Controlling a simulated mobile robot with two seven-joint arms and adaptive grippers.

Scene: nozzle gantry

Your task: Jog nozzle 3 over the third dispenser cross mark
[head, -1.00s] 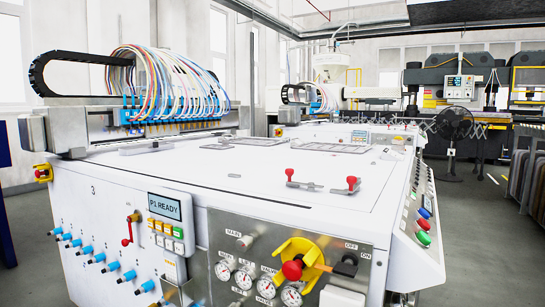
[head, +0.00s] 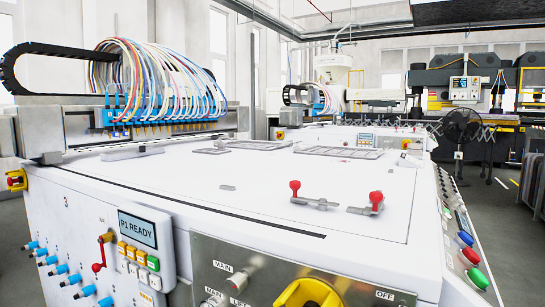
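The gantry (head: 120,132) stands at the far left of the white machine. It carries a row of blue fittings with yellowish nozzle tips (head: 165,128), fed by a bundle of coloured hoses (head: 160,75). I cannot tell which one is nozzle 3. No dispenser cross mark can be made out on the white machine top (head: 230,180). A control box (head: 146,248) on the front reads P1 READY and has orange, white and green buttons. Neither of my grippers shows.
Two red-knobbed toggle clamps (head: 318,202) and flat grey frames (head: 340,152) sit on the top. A red-handled lever (head: 102,252) and blue valves (head: 60,269) are on the front. A yellow-ringed switch (head: 310,294) is at the bottom. Coloured buttons (head: 467,256) line the right side.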

